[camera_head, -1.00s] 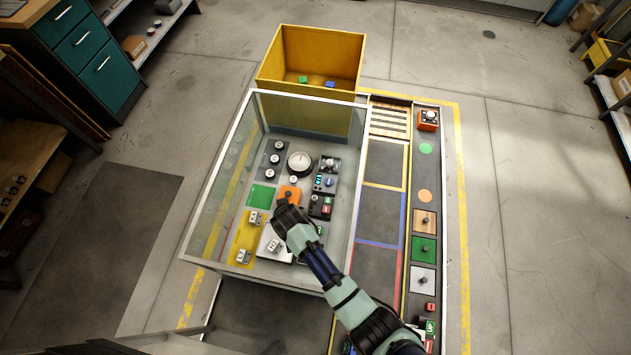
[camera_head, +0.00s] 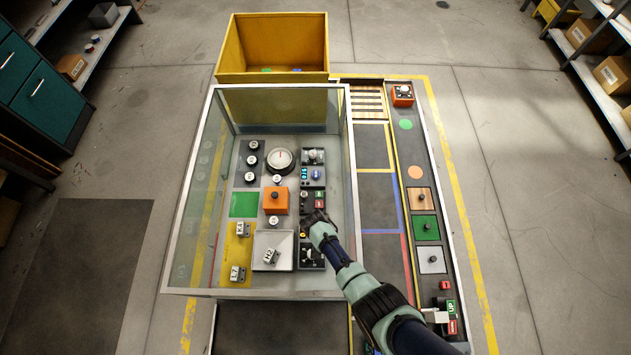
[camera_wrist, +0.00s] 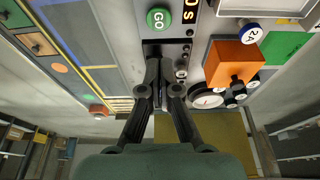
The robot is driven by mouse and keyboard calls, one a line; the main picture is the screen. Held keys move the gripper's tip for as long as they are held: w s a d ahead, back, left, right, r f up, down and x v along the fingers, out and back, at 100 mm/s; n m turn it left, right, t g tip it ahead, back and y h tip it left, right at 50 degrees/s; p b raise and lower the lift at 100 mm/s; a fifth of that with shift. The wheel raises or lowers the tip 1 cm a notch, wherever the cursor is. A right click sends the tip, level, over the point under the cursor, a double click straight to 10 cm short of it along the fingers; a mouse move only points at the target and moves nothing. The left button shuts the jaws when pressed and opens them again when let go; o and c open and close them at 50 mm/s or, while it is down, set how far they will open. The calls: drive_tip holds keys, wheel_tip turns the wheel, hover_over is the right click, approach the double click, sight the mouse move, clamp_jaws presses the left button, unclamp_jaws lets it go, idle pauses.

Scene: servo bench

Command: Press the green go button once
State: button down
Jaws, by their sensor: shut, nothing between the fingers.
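The green GO button (camera_wrist: 158,19) is round with white letters and shows near the top of the wrist view, on the panel beside an orange-lit display (camera_wrist: 191,10). In the head view I cannot make it out; my gripper and wrist seem to cover that part of the panel. My gripper (camera_head: 313,217) is over the right-hand control strip inside the glass-walled case. In the wrist view my gripper (camera_wrist: 164,58) has its dark fingers together and empty, with the tips apart from the button in the picture. The gap in height is hard to judge.
An orange box with a dark knob (camera_head: 276,200) stands left of my gripper. Glass walls with a pale rim (camera_head: 349,180) surround the panel. A yellow bin (camera_head: 222,50) stands behind.

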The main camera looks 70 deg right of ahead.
drive_tip(key=b+x, duration=0.3)
drive_tip(key=x, duration=0.1)
drive_tip(key=b+x, duration=0.3)
drive_tip(key=x, duration=0.1)
drive_tip(key=a+b+x, duration=0.1)
drive_tip(key=b+x, duration=0.2)
drive_tip(key=x, duration=0.1)
drive_tip(key=shift+s+f, duration=0.1)
drive_tip(key=shift+f, duration=0.25)
drive_tip(key=shift+f, duration=0.1)
